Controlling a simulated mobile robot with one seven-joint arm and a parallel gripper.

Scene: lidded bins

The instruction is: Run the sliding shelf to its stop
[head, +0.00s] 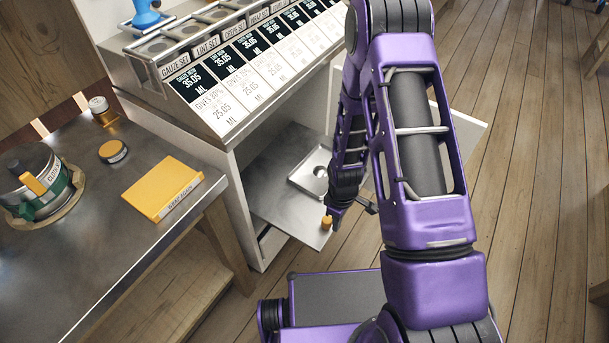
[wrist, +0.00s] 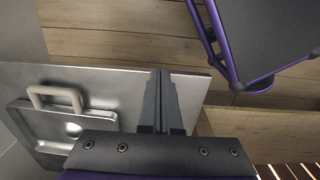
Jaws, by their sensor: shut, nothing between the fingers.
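The sliding shelf (head: 262,192) is a flat grey metal sheet sticking partly out of the open cabinet under the label-covered counter. It also shows in the wrist view (wrist: 115,78). A shallow metal tray (head: 312,170) lies on it; the wrist view shows a tray with a pale loop handle (wrist: 57,97). A small orange knob (head: 326,222) is at the shelf's front edge. My gripper (head: 337,218) is beside the knob, fingers shut and empty. In the wrist view my gripper (wrist: 160,78) overlaps the shelf near its edge; I cannot tell whether it touches.
An open white cabinet door (head: 468,133) stands right of the shelf, behind my arm. A metal-topped table (head: 95,255) at left holds a yellow block (head: 160,188), a round tin (head: 113,151) and a green-banded pot (head: 38,182). Wooden floor (head: 535,190) is clear at right.

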